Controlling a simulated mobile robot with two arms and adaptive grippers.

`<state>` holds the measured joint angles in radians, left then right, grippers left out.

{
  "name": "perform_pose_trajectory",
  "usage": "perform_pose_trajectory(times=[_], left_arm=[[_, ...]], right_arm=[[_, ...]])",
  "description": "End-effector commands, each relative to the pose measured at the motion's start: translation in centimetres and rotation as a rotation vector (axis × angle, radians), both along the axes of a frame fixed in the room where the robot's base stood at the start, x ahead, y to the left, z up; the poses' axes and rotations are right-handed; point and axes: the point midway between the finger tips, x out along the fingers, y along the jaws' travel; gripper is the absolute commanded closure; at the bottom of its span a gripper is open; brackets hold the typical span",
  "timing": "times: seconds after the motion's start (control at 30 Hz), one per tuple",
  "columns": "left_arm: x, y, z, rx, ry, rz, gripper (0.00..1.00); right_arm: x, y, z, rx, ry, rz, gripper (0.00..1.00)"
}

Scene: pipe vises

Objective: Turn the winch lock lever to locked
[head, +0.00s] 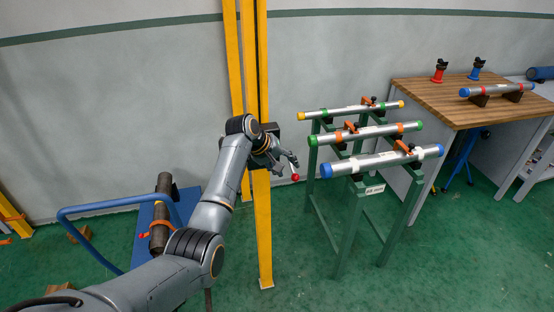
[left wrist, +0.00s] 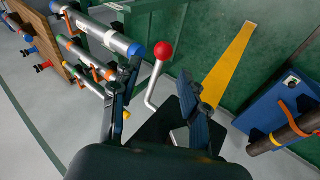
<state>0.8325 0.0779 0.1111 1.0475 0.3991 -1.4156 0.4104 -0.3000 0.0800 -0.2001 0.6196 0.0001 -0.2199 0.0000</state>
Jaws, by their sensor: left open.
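The winch lock lever is a bent silver rod with a red ball knob. In the left wrist view the lever (left wrist: 153,88) stands between my spread fingers, with the red ball at its far end. I cannot tell whether either finger touches it. In the head view only its red knob (head: 295,177) shows clearly, just below my fingertips. My left gripper (head: 290,161) is open at the yellow post, and its two fingers flank the rod in the left wrist view (left wrist: 160,78). The dark winch body (head: 272,130) is mostly hidden behind my gripper. My right gripper is not in view.
A green rack (head: 346,225) with several capped pipes stands right of the yellow post (head: 263,225). A wooden-topped bench (head: 440,98) is behind it at the right. A blue cart (head: 143,235) with a dark pipe stands at the left. Green floor lies between.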

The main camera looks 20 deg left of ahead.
Motion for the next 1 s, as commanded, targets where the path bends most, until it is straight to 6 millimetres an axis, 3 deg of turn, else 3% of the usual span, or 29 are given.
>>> perform_pose_trajectory(times=[0.2, 0.4, 0.87, 1.0], left_arm=[[-1.9, 1.3, 3.0, 0.002, -0.001, 0.001, 0.55], [-2.7, 1.7, 4.3, -0.001, 0.002, -0.001, 0.55], [-2.8, 1.7, 4.4, 0.0, 0.003, -0.001, 0.55], [-4.0, 1.9, 2.5, 0.033, 0.01, -0.012, 0.55]], right_arm=[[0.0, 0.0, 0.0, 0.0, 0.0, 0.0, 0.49], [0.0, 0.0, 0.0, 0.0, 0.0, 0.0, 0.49], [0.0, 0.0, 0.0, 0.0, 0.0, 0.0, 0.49], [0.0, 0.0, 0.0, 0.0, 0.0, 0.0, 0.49]])
